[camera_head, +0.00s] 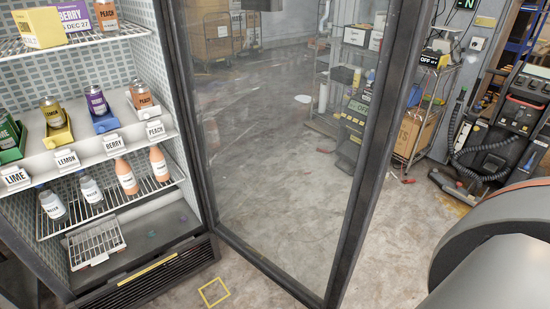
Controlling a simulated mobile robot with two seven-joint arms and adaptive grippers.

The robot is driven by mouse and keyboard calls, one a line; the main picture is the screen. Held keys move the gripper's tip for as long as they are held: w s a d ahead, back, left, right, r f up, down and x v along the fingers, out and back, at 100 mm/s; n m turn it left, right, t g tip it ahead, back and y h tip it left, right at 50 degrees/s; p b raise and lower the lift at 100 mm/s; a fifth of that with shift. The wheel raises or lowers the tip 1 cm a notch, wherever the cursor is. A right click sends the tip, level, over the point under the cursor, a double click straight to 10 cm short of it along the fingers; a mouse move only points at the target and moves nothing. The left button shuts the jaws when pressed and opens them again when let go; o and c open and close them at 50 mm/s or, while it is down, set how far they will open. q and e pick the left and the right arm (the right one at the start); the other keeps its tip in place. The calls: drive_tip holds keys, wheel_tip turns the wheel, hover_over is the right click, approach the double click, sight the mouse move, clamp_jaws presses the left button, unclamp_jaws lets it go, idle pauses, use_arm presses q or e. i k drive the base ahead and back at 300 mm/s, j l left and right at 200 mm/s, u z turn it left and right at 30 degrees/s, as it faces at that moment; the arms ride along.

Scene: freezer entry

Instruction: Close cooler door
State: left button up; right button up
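The cooler door (365,165) stands wide open, a tall dark frame around clear glass (280,130). Its near side lies beside the cooler's right edge, and its free vertical edge is farther right. The cooler (165,275) is at the left with its front open and its lit shelves exposed. A large grey rounded part of my arm (490,250) fills the lower right corner, apart from the door in the picture. Neither gripper can be seen, so nothing shows any contact with the door.
Bottles in coloured holders (58,118) and labelled bottles (125,175) stand on the cooler shelves. A yellow square outline (214,292) marks the floor by the cooler. A wire cart (432,100) and a dark machine with a hose (510,125) stand at right. Open floor (400,220) lies between.

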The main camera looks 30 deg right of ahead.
sight(407, 23)
drive_tip(key=k+l+u, duration=0.35)
drive_tip(key=k+l, duration=0.3)
drive_tip(key=k+l+u, duration=0.1)
drive_tip(key=l, duration=0.2)
drive_tip(key=k+l+u, duration=0.1)
drive_tip(key=l, duration=0.2)
drive_tip(key=k+l, duration=0.15)
drive_tip(key=l, duration=0.15)
drive_tip(key=k+l+u, duration=0.15)
drive_tip(key=l, duration=0.35)
drive_tip(key=l+u, duration=0.15)
drive_tip(key=l, duration=0.3)
drive_tip(key=l+u, duration=0.25)
drive_tip(key=l, duration=1.2)
drive_tip(key=i+l+u, duration=0.1)
drive_tip(key=l, duration=0.35)
